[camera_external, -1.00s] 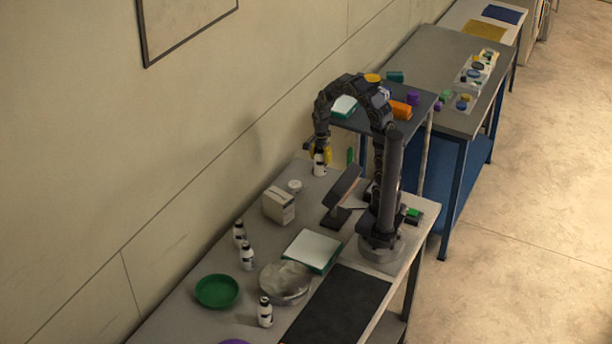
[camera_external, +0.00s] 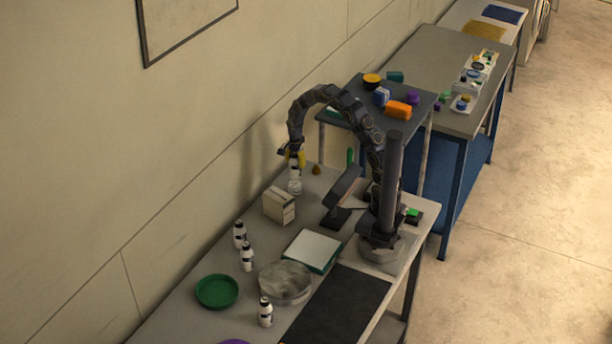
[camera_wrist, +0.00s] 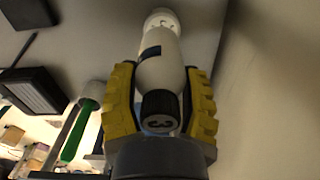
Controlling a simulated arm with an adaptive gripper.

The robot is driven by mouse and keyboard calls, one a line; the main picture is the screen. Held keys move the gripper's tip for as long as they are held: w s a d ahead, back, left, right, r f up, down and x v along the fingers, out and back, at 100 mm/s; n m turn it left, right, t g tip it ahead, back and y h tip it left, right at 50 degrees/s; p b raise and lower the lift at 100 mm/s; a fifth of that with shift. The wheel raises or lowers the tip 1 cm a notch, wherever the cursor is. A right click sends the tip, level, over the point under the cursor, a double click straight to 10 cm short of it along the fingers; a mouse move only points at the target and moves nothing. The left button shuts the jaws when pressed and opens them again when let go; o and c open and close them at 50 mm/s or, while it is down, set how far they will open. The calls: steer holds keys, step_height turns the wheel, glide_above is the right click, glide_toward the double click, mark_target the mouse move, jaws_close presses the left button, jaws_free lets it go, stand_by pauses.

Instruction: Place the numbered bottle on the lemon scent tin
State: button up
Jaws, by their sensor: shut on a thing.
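My gripper (camera_external: 294,155) has yellow fingers and is shut on a white bottle (camera_external: 295,170) above the far left part of the near table. In the wrist view the yellow fingers of my gripper (camera_wrist: 160,76) grip the white bottle (camera_wrist: 158,70) from both sides. Its black cap faces the camera and bears a "3". A small round white tin (camera_external: 295,187) is directly below the bottle; it also shows past the bottle's far end in the wrist view (camera_wrist: 161,16). Its label is unreadable, and I cannot tell whether bottle and tin touch. The bottle looks roughly upright.
A cream box (camera_external: 279,206) stands in front of the tin, and a small brown object (camera_external: 316,169) lies to its right. Other white bottles (camera_external: 247,257), a green dish (camera_external: 217,291) and a round grey dish (camera_external: 286,283) are nearer. The wall runs close along the left.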

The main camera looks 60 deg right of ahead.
mark_target(296, 169)
steer(key=shift+w+f, duration=0.15)
steer(key=shift+f, duration=1.55)
steer(key=shift+f, duration=0.1)
steer(key=o, duration=1)
steer(key=shift+o, duration=0.2)
